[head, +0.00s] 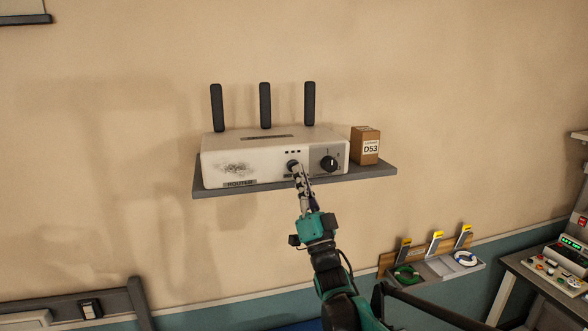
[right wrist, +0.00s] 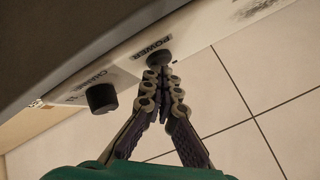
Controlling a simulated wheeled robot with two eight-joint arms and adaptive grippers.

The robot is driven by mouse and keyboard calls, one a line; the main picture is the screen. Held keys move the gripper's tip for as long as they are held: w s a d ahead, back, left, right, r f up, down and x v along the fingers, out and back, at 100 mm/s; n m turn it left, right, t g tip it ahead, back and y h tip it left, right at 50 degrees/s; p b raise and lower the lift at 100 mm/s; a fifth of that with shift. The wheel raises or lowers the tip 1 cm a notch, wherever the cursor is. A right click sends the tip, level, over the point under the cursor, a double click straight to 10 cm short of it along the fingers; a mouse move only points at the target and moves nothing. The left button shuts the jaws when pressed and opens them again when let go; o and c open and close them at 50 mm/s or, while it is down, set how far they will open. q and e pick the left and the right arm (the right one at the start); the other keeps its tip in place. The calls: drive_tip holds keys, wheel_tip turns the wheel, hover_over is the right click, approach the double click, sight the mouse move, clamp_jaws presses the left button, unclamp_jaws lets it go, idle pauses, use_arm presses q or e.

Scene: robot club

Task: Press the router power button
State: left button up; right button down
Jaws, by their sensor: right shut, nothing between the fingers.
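The white router (head: 222,157) with three black antennas stands on a grey wall shelf (head: 240,190). Its round dark power button (head: 292,165) is on the front face, left of a black knob (head: 328,163). In the right wrist view the power button (right wrist: 159,57) sits beside the word POWER, and the knob (right wrist: 101,98) is to its left. My right gripper (head: 295,169) is shut and empty, its fingertips (right wrist: 157,70) at the button, apparently touching it. The fingertips partly cover the button and its label in the head view. My left gripper is not in view.
A brown box marked D53 (head: 366,146) stands on the shelf right of the router. Lower right are a wall rack (head: 437,268) with coiled cables and a control panel (head: 562,266). The wall around the shelf is clear.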

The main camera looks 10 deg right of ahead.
drive_tip(key=shift+s, duration=0.1)
drive_tip(key=shift+s+d+p, duration=0.1)
drive_tip(key=shift+s+p, duration=0.25)
drive_tip(key=shift+s, duration=2.55)
drive_tip(key=s+f+g+h+b, duration=0.1)
drive_tip(key=f+g+h+b, duration=0.15)
drive_tip(key=f+b, duration=0.6)
drive_tip(key=s+d+f+n+g+h+b, duration=0.1)
drive_tip(key=f+g+b, duration=0.25)
drive_tip(key=f, duration=1.05)
drive_tip(key=s+f+g+h+b, duration=0.1)
drive_tip(key=f+g+b, duration=0.2)
drive_tip(key=f+b, duration=0.55)
drive_tip(key=s+f+n+g+b, duration=0.1)
drive_tip(key=s+f+g+b, duration=0.2)
drive_tip(key=f, duration=0.9)
drive_tip(key=s+a+f+n+g+b, duration=0.1)
drive_tip(key=s+f+g+b, duration=0.3)
drive_tip(key=s+f, duration=0.6)
drive_tip(key=s+f+n+g+b, duration=0.2)
drive_tip(key=s+f+b, duration=0.3)
drive_tip(key=f, duration=1)
drive_tip(key=shift+s+a+f+n+g+y, duration=0.3)
drive_tip(key=shift+s+a+n+g+y, duration=0.1)
drive_tip(key=shift+s+g, duration=0.65)
drive_tip(key=shift+s, duration=0.1)
